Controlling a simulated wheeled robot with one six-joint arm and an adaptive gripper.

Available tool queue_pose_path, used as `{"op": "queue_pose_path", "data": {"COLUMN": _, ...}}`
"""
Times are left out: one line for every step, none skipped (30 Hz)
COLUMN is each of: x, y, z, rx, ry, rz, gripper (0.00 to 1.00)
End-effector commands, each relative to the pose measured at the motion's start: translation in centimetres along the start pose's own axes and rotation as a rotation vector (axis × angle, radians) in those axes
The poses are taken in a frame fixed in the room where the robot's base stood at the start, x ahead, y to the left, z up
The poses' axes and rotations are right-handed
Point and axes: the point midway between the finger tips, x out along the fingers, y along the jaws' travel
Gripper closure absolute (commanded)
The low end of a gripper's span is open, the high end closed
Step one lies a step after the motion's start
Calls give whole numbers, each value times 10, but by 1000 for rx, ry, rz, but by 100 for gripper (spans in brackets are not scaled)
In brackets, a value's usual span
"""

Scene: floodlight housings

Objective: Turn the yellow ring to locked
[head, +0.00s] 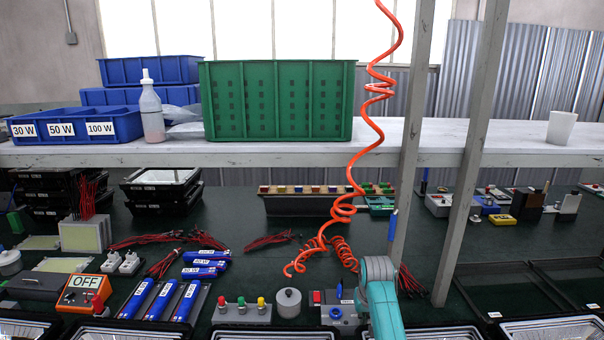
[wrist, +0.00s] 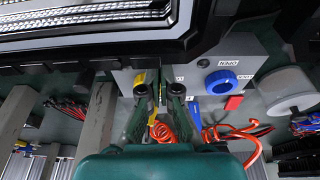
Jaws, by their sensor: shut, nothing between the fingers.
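A small patch of yellow (wrist: 140,79), which looks like part of the yellow ring, shows at my fingertips in the wrist view. It sits by the front of a grey box; most of it is hidden behind the fingers, so its setting cannot be read. My gripper (wrist: 160,88) is shut and empty, its dark green fingers close to the yellow part. I cannot tell whether they touch it. In the head view my arm hides the yellow ring and my gripper.
A blue knob (wrist: 221,82) with an upside-down OPEN label and a red block (wrist: 234,102) are right of my fingers. A black-framed floodlight housing (wrist: 90,30) spans the top of the wrist view. An orange coiled hose (head: 345,205) hangs near my arm. A grey post (head: 465,170) stands right.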

Motion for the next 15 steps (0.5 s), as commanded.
{"op": "queue_pose_path", "data": {"x": 0, "y": 0, "z": 0, "rx": 0, "ry": 2, "rz": 0, "gripper": 100}}
{"op": "queue_pose_path", "data": {"x": 0, "y": 0, "z": 0, "rx": 0, "ry": 2, "rz": 0, "gripper": 100}}
{"op": "queue_pose_path", "data": {"x": 0, "y": 0, "z": 0, "rx": 0, "ry": 2, "rz": 0, "gripper": 100}}
{"op": "queue_pose_path", "data": {"x": 0, "y": 0, "z": 0, "rx": 0, "ry": 2, "rz": 0, "gripper": 100}}
{"op": "queue_pose_path", "data": {"x": 0, "y": 0, "z": 0, "rx": 0, "ry": 2, "rz": 0, "gripper": 100}}
{"op": "queue_pose_path", "data": {"x": 0, "y": 0, "z": 1, "rx": 0, "ry": 1, "rz": 0, "gripper": 100}}
{"op": "queue_pose_path", "data": {"x": -1, "y": -1, "z": 2, "rx": 0, "ry": 1, "rz": 0, "gripper": 100}}
{"op": "queue_pose_path", "data": {"x": -1, "y": -1, "z": 2, "rx": 0, "ry": 1, "rz": 0, "gripper": 100}}
{"op": "queue_pose_path", "data": {"x": -1, "y": -2, "z": 4, "rx": 0, "ry": 1, "rz": 0, "gripper": 100}}
{"op": "queue_pose_path", "data": {"x": -1, "y": -2, "z": 5, "rx": 0, "ry": 2, "rz": 0, "gripper": 100}}
{"op": "queue_pose_path", "data": {"x": -1, "y": -2, "z": 6, "rx": 0, "ry": 1, "rz": 0, "gripper": 100}}
{"op": "queue_pose_path", "data": {"x": -1, "y": -3, "z": 6, "rx": 0, "ry": 1, "rz": 0, "gripper": 100}}
{"op": "queue_pose_path", "data": {"x": -2, "y": -3, "z": 7, "rx": 0, "ry": 1, "rz": 0, "gripper": 100}}
{"op": "queue_pose_path", "data": {"x": -2, "y": -3, "z": 7, "rx": 0, "ry": 1, "rz": 0, "gripper": 100}}
{"op": "queue_pose_path", "data": {"x": -4, "y": -3, "z": 6, "rx": 0, "ry": 2, "rz": 0, "gripper": 100}}
